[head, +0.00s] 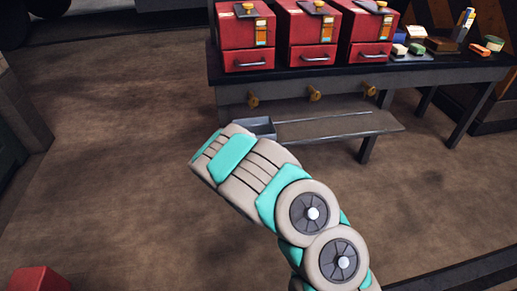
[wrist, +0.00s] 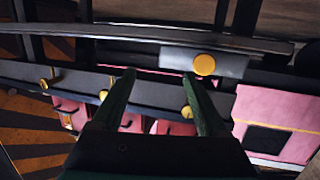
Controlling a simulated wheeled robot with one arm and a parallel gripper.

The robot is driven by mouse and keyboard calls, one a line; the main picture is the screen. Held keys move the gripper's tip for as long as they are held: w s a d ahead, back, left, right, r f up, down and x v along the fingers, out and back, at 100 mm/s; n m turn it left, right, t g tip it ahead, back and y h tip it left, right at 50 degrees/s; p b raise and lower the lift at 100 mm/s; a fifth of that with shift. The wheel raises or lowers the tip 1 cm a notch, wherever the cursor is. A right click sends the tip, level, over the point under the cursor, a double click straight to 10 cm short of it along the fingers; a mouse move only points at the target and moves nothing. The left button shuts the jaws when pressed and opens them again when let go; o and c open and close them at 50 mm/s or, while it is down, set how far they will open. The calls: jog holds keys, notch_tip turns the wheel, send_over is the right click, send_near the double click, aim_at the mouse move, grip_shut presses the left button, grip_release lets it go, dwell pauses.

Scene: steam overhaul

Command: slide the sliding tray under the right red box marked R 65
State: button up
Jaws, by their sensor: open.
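The sliding tray (head: 262,127) is a small grey metal tray at the left end of a rail below the bench, under the left red box (head: 246,32). The right red box (head: 365,28) stands at the right of a row of three; its marking is too small to read. In the wrist view, which looks upside down, the tray's grey front (wrist: 174,59) carries a round yellow knob (wrist: 205,65). My gripper (wrist: 159,74) is open and empty, with the knob just beyond its right fingertip, not between the fingers. In the head view my arm hides the fingers.
The rail shelf (head: 340,125) runs clear to the right of the tray. Several brass knobs (head: 315,94) stick out from the bench front above it. The middle red box (head: 307,30) stands between the others. Small blocks lie on the bench's right side. The floor at left is open.

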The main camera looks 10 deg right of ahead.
jog(key=a+f+n+t+y, duration=0.2)
jog(key=a+n+y, duration=0.15)
jog(key=a, duration=0.25)
jog(key=w+b, duration=0.7)
jog(key=b, duration=0.3)
jog(key=shift+w+d+r+m, duration=0.15)
jog(key=shift+d+r+m, duration=0.1)
jog(key=shift+m, duration=0.2)
grip_shut()
dwell(0.4)
dwell(0.8)
